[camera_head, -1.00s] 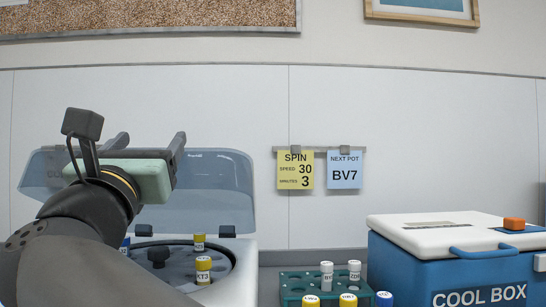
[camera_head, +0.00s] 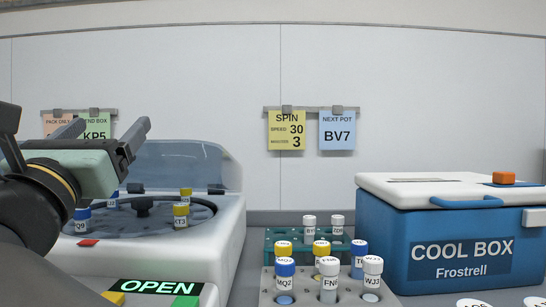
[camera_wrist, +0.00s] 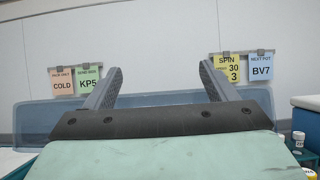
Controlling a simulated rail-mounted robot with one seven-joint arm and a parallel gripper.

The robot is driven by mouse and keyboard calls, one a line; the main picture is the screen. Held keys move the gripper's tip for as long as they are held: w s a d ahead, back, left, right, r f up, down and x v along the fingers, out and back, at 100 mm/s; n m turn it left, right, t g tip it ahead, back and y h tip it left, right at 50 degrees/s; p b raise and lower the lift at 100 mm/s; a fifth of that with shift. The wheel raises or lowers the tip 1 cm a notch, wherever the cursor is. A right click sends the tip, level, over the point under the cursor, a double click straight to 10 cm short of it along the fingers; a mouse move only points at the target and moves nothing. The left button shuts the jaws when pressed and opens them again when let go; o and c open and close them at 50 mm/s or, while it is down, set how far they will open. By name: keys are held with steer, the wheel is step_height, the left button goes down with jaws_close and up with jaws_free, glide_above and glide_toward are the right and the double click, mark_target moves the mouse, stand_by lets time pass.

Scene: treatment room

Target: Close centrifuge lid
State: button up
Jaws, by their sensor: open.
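The centrifuge (camera_head: 215,250) stands at the left of the head view, a white body with a green OPEN display. Its translucent blue-grey lid (camera_head: 205,165) is raised at the back. In the bowl, several capped tubes, among them a yellow-capped one (camera_head: 181,215), sit around a dark hub. My gripper (camera_head: 108,133) is open and empty, in front of the lid's left part and above the bowl. In the wrist view the lid (camera_wrist: 185,101) spans behind and below my two fingers (camera_wrist: 166,85). I cannot tell whether they touch it.
A grey rack (camera_head: 308,296) with several capped tubes stands right of the centrifuge, a green rack (camera_head: 276,240) behind it. A blue cool box (camera_head: 440,235) with a white lid is at the right. A yellow SPIN card (camera_head: 287,131) and a blue BV7 card (camera_head: 337,131) hang on the wall.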

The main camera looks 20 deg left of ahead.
steer(key=v, duration=1.7)
